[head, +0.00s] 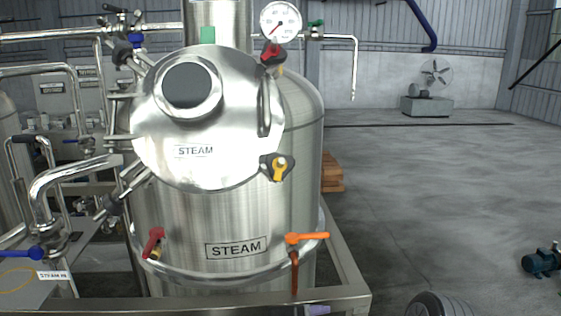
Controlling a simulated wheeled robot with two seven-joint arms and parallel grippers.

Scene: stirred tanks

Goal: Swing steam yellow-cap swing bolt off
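The steam tank (175,220) is a steel vessel with a "STEAM" label on its front. Its round, tilted lid (235,120) has a dark window and its own "STEAM" label. The yellow-cap swing bolt (279,168) is at the lid's lower right edge. Its yellow cap sits against a dark lug there, and the bolt's shank is hard to make out. A red-cap bolt (271,52) is at the lid's upper right. A blue-cap bolt (136,41) is at the upper left. Neither of my grippers is in view.
An orange-handled valve (306,238) and a red-handled fitting (153,242) are low on the tank. Pipes (75,170) crowd the left side. A pressure gauge (281,22) stands above the lid. A steel frame (345,270) runs around the base. Open floor (430,210) lies to the right.

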